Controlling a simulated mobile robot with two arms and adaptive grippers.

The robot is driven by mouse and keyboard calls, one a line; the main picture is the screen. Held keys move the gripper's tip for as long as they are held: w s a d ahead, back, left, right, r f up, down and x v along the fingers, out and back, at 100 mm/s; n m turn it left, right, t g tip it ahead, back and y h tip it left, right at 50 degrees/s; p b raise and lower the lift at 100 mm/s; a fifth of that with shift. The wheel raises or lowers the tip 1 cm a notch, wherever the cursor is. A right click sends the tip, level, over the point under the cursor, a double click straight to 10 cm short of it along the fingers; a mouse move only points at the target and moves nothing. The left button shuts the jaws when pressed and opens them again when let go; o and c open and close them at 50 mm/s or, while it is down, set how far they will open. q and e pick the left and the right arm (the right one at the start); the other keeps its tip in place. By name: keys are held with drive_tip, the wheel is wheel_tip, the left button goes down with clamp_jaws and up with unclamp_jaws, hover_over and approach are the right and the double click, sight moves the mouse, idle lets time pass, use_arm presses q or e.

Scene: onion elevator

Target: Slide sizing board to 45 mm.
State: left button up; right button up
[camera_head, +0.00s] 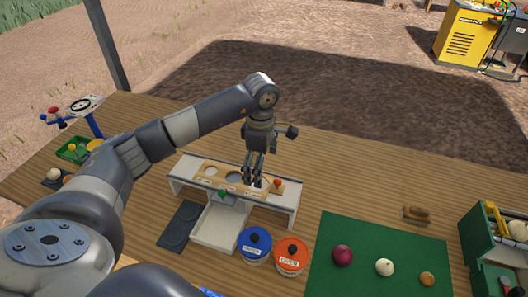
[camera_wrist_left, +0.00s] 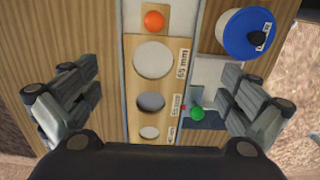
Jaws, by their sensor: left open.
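The wooden sizing board (camera_head: 207,170) lies in the top of a white stand (camera_head: 290,212). In the left wrist view the board (camera_wrist_left: 135,82) shows three round holes; the largest is labelled 65 mm, the middle 55 mm, and the smallest label is hard to read. An orange knob (camera_wrist_left: 153,20) sits at the board's end beyond the largest hole. A green ball (camera_wrist_left: 197,113) is beside the middle hole. My left gripper (camera_head: 254,182) points down above the board near the knob; its open fingers (camera_wrist_left: 160,75) flank the board with nothing between them. My right gripper is out of view.
A white chute (camera_head: 215,230) runs forward from the stand. Blue (camera_head: 254,243) and orange (camera_head: 291,255) lidded containers stand in front. Right of them, a green mat (camera_head: 345,285) holds onions. A green crate (camera_head: 480,240) stands far right. The table behind the stand is clear.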

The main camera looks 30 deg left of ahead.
sight(263, 188)
use_arm(q)
wheel_tip(263, 188, down, 4)
drive_tip(key=shift+w+d+r+p, duration=0.15)
drive_tip(key=shift+r+p, duration=0.1)
drive_tip(key=shift+p, duration=0.2)
wheel_tip(263, 188, down, 4)
drive_tip(key=shift+w+r+p, duration=0.1)
drive_tip(key=shift+r+p, duration=0.1)
drive_tip(key=shift+p, duration=0.15)
drive_tip(key=shift+c, duration=1.1)
drive_tip(key=c, duration=0.9)
drive_tip(key=shift+s+r, duration=0.15)
drive_tip(key=shift+s, duration=0.1)
clamp_jaws()
drive_tip(key=shift+w, duration=0.2)
drive_tip(key=c, duration=1)
unclamp_jaws()
drive_tip(key=shift+c, duration=0.2)
drive_tip(key=o, duration=2.2)
drive_tip(key=shift+f, duration=0.25)
drive_tip(key=shift+c, duration=0.2)
drive_tip(key=shift+w, duration=0.1)
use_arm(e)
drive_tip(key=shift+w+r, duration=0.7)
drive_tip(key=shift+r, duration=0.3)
